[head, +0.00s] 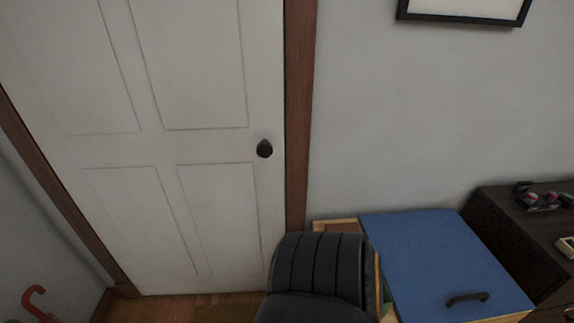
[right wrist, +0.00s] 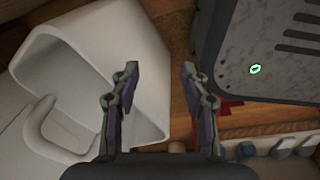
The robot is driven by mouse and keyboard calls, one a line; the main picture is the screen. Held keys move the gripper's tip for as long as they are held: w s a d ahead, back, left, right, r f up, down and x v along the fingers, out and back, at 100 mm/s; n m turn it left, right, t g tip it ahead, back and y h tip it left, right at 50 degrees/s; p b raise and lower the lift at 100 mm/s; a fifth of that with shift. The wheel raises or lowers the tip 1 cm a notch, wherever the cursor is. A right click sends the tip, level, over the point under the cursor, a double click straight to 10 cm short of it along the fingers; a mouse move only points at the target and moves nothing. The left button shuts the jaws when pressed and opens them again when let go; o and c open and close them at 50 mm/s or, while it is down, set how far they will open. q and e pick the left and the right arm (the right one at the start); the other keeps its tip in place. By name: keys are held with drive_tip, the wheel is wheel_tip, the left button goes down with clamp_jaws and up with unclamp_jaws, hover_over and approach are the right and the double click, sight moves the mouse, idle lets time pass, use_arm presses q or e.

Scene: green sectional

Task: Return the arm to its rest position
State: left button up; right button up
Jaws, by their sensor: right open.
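My right gripper (right wrist: 160,78) shows in the right wrist view with its two fingers apart. Nothing is held between them. Behind the fingers are a pale, hollow, box-like thing (right wrist: 105,50) on the left and a strip of wooden floor. Neither of my grippers shows in the head view, and my left gripper is in no view.
In the head view a white door (head: 215,140) with a dark knob (head: 264,149) is closed. A black ribbed object (head: 318,265) stands before it. A blue lid with a handle (head: 430,255) and a dark cabinet (head: 500,215) are at right. A red hooked handle (head: 36,300) is at lower left.

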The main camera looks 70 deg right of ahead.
drive_tip(key=shift+s+d, duration=0.35)
drive_tip(key=shift+s, duration=0.45)
wheel_tip(320, 180, up, 5)
drive_tip(key=p, duration=0.5)
drive_tip(key=shift+r, duration=0.2)
